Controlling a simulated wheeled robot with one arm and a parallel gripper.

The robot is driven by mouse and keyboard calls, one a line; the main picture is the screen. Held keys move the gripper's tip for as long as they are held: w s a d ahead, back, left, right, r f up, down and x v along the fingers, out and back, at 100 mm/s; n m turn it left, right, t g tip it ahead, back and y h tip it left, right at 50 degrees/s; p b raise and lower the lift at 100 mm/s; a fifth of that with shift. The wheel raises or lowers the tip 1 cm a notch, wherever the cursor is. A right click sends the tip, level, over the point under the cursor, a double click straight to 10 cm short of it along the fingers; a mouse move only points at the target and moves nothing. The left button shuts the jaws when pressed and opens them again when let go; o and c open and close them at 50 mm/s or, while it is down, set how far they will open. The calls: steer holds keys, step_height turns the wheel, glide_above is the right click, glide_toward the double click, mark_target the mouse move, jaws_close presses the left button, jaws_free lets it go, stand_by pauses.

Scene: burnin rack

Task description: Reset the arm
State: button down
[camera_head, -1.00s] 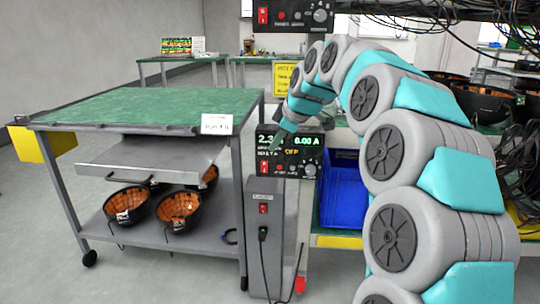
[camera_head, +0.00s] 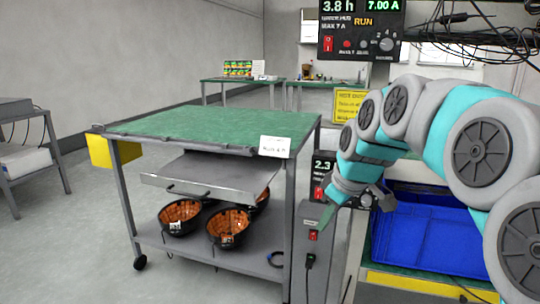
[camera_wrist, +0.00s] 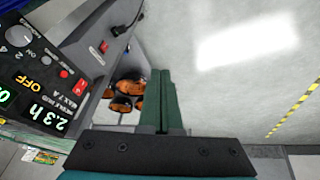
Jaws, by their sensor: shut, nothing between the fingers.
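My arm reaches in from the right side of the head view, bent in several teal and grey joints. My gripper (camera_head: 323,225) is at its end, angled down and left in front of the lower control panel. In the wrist view my gripper (camera_wrist: 161,75) shows two long dark green fingers lying together, with nothing between them. The control panel (camera_wrist: 45,85) with a knob, a red switch and the readings "2.3 h" and "OFF" is to the left of the fingers there. Whether the fingers touch anything is hard to tell; they seem clear.
A green-topped cart (camera_head: 200,127) stands left of my gripper, with black and orange bowls (camera_head: 229,228) on its lower shelf. A blue bin (camera_head: 428,238) is to the right. An upper panel (camera_head: 361,30) reads "3.8 h", "7.00 A", "RUN". Open floor lies at left.

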steer(key=s+f+m+g, duration=0.2)
steer(key=s+f, duration=0.3)
steer(key=s, duration=0.6)
steer(key=s+d+f+m+g+h, duration=0.1)
steer(key=s+f+m, duration=0.3)
steer(key=s, duration=0.7)
steer(key=s+f+m+g+h, duration=0.1)
steer(key=s+f+m+g, duration=0.1)
steer(key=s+f, duration=0.5)
steer(key=s+m, duration=0.1)
steer(key=s, duration=0.2)
steer(key=shift+s+d+f+g, duration=0.15)
steer(key=shift+s+d+g, duration=0.1)
steer(key=shift+s+g, duration=0.15)
